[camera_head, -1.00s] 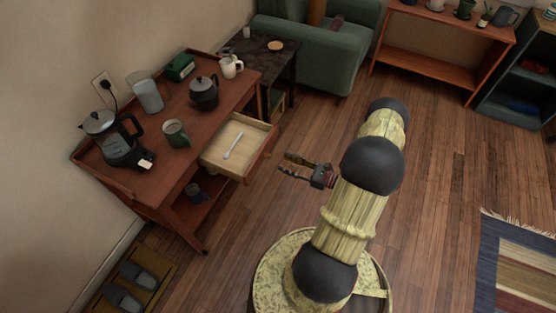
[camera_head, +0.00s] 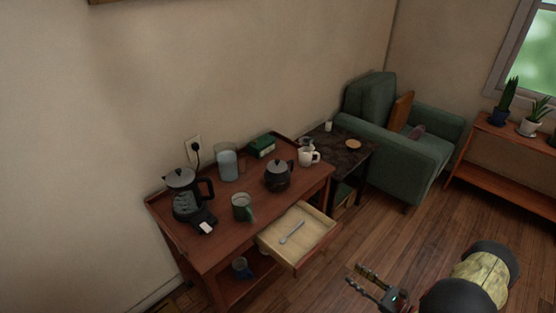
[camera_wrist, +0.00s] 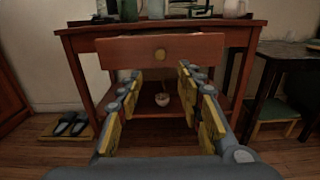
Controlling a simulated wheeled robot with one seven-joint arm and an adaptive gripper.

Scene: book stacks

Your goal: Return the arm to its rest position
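My gripper (camera_head: 355,276) is at the bottom right of the head view, in front of the desk and right of its open drawer. Its two fingers are apart with nothing between them. The gripper appears clear of the drawer. My arm (camera_head: 480,279) shows only in part; the rest is below the head picture.
The open drawer (camera_head: 313,238) juts from the wooden desk (camera_head: 215,254) and holds a spoon (camera_head: 292,231). A coffee maker (camera_head: 186,200), jug (camera_head: 227,163), mugs and kettle (camera_head: 278,176) stand on top. A dark side table (camera_head: 345,154) and green armchair (camera_head: 395,155) are behind. Floor at right is clear.

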